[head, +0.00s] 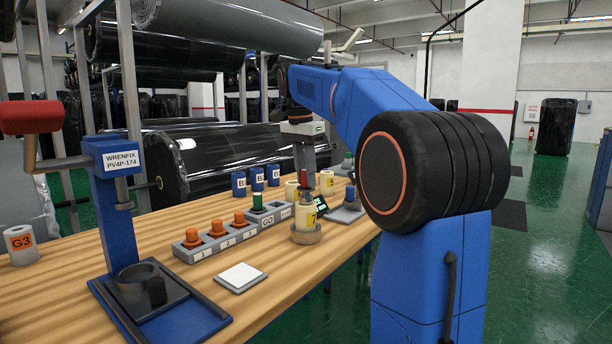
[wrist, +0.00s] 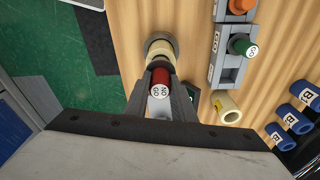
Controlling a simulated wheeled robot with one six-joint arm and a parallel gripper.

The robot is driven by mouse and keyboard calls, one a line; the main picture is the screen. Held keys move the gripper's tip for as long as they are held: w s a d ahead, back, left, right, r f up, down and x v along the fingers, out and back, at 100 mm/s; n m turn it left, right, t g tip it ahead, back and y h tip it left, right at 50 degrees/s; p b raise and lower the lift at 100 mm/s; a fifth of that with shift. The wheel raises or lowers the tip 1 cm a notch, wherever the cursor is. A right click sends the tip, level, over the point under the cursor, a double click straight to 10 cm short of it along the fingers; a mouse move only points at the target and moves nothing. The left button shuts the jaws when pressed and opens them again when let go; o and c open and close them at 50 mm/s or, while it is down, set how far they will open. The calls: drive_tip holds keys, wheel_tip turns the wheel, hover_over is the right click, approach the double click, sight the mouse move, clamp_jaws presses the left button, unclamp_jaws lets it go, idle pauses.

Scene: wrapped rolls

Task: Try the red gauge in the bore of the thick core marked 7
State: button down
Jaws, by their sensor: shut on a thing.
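My gripper (wrist: 160,92) is shut on the red gauge (wrist: 160,80), whose end cap reads NO GO. The red gauge also shows in the head view (head: 303,178), pointing down over a cream core (head: 305,217) with a yellow label. The fingers and gauge hide the bore, so I cannot tell whether the tip is inside. The label's number is too small to read surely.
A grey rack (head: 220,240) holds several orange plugs and a green GO gauge (head: 257,202); the slot beside it is empty. Other cream cores (head: 326,181) and blue cores (head: 238,184) stand behind. A white pad (head: 240,277) and blue press (head: 117,215) are at left.

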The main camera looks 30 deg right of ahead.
idle(0.6)
drive_tip(key=shift+r, duration=1.95)
drive_tip(key=shift+w, duration=0.1)
